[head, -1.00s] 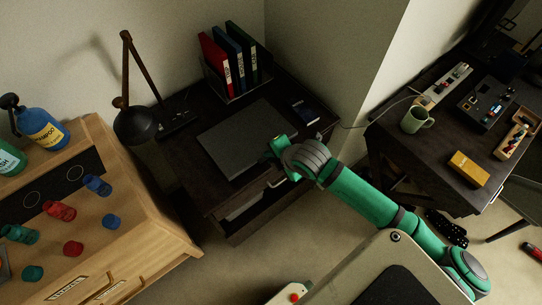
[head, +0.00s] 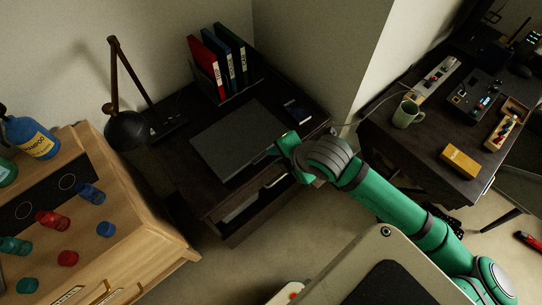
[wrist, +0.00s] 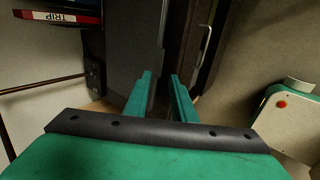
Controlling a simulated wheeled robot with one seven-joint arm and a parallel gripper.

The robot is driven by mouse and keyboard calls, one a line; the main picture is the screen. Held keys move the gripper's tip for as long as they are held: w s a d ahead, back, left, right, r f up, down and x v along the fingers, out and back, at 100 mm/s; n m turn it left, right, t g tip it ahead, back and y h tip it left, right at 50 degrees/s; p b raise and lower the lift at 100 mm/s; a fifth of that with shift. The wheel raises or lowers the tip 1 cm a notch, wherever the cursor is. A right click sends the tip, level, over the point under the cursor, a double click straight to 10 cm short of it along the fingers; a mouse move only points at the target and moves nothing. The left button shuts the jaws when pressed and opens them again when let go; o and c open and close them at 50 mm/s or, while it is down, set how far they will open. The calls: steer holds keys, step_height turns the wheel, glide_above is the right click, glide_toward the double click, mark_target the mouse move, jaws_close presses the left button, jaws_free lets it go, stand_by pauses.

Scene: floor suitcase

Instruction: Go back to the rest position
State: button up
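My gripper (head: 284,146) shows in the head view at the end of my green arm, over the front right part of the dark desk (head: 318,128). In the wrist view, its two green fingers (wrist: 161,76) stand apart with nothing between them, so it is open and empty. Below it in the head view, the desk's drawer (head: 236,216) is pulled partly out, with something pale inside. A drawer handle (wrist: 203,45) shows beyond the fingers in the wrist view, apart from them.
A flat grey slab (head: 238,140), red, blue and green binders (head: 223,62) and a lamp (head: 126,129) are on the desk. A wooden cabinet (head: 150,235) with bottles and caps stands left. A second desk (head: 425,150) with a green mug (head: 407,113) stands right. Floor between is clear.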

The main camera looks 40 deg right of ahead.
steer(key=shift+s+r, duration=0.4)
steer(key=shift+r, duration=0.15)
